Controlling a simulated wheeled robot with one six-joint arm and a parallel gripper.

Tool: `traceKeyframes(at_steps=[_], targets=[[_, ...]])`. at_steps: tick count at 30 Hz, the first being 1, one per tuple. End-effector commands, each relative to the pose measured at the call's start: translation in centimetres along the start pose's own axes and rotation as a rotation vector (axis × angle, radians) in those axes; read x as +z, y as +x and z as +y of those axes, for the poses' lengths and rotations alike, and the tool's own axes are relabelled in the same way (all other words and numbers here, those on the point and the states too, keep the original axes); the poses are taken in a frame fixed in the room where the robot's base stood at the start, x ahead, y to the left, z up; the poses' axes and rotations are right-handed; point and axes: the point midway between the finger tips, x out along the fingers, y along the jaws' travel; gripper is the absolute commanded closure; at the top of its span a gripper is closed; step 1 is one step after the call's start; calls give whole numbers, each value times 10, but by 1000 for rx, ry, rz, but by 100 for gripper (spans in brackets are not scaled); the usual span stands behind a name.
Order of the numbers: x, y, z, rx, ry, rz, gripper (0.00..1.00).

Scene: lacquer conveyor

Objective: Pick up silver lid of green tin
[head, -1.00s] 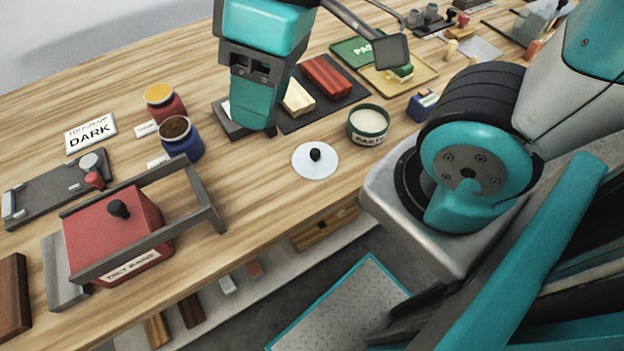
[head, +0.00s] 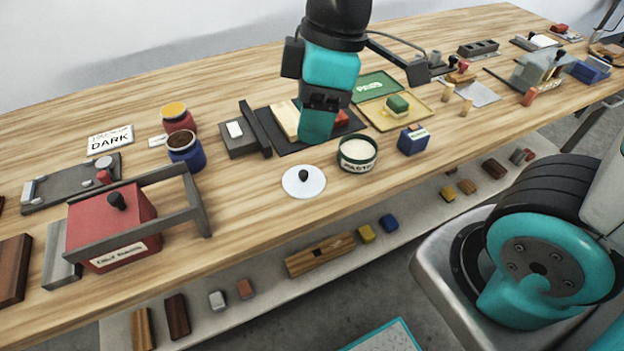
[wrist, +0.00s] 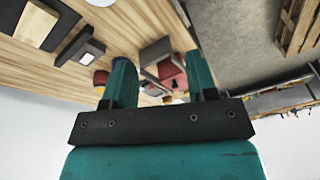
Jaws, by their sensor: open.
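The silver lid (head: 304,181) is a pale round disc with a black knob, lying flat on the wooden bench near its front edge. The green tin (head: 357,154) stands open just right of it, with pale contents and a label on its front. My gripper (head: 318,138) is above the bench, behind and above the lid, in front of the dark mat with the blocks. It is apart from the lid. In the wrist view the two teal fingers (wrist: 160,85) are spread with nothing between them. The lid and tin cannot be made out in the wrist view.
A blue box (head: 413,139) stands right of the tin. A grey block with a bar (head: 243,138) and a dark mat (head: 283,138) lie behind the lid. Blue (head: 185,152) and red jars stand left. A red box with grey handle (head: 113,228) is front left. Bench is clear left of the lid.

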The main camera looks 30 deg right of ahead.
Motion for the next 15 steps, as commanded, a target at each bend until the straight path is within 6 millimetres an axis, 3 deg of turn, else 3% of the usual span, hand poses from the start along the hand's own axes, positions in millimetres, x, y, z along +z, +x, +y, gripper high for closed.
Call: traceKeyframes(at_steps=[3, 7, 10, 15], targets=[[-5, 18, 43, 15, -287, -78, 47], [-6, 36, 81, 11, -566, -155, 47], [-6, 46, 100, -2, -720, -199, 47], [-3, 58, 116, -19, -847, -233, 47]])
